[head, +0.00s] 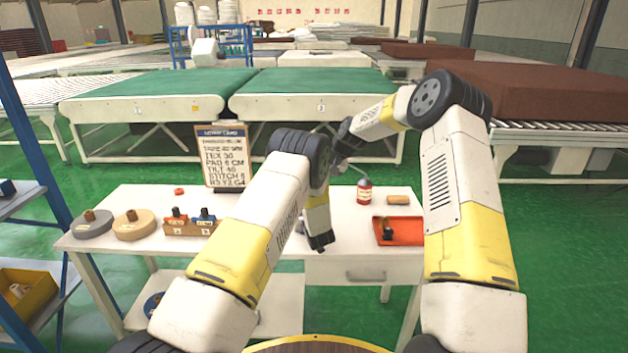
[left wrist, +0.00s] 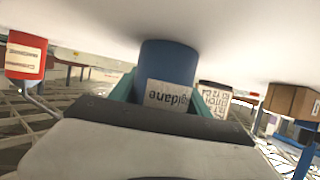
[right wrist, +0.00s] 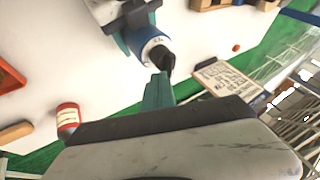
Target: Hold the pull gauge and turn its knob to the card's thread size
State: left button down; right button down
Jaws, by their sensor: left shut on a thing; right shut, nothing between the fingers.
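The pull gauge is a blue cylinder (left wrist: 168,70) with a white label. My left gripper (head: 320,243) is shut around its body, and the teal fingers show on both sides in the left wrist view. In the right wrist view the gauge (right wrist: 148,40) has a black knob (right wrist: 160,58) at its end. My right gripper (right wrist: 158,88) is shut and empty, its tips close to the knob; contact cannot be told. The card (head: 225,158) stands upright at the table's back and seems to read TEX 30. The gauge is largely hidden in the head view.
Green conveyors (head: 310,90) stand behind. The table's front middle is clear.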

pick_arm(q)
jog(key=shift+r, duration=0.1)
pick_arm(e)
jog(key=shift+w+a+n+g+y, duration=0.15)
jog(key=shift+n+g, duration=0.1)
jog(key=shift+n, duration=0.25)
jog(key=shift+w+d+n+g+y, duration=0.15)
jog(key=shift+n+g, duration=0.1)
jog(key=shift+n, duration=0.25)
jog(key=shift+w+a+n+g+y, duration=0.15)
jog(key=shift+n+g, duration=0.15)
jog(key=shift+n, duration=0.2)
jog(key=shift+w+a+n+g+y, duration=0.15)
jog(key=shift+n+g, duration=0.15)
jog(key=shift+n, duration=0.2)
jog(key=shift+w+a, duration=0.2)
jog(key=shift+w, duration=0.05)
jog(key=shift+w+a, duration=0.2)
jog(key=shift+a, duration=0.1)
dwell(0.6)
jog(key=shift+s+d, duration=0.15)
jog(key=shift+s, duration=0.7)
jog(key=v, duration=1.2)
jog(key=shift+w, duration=0.15)
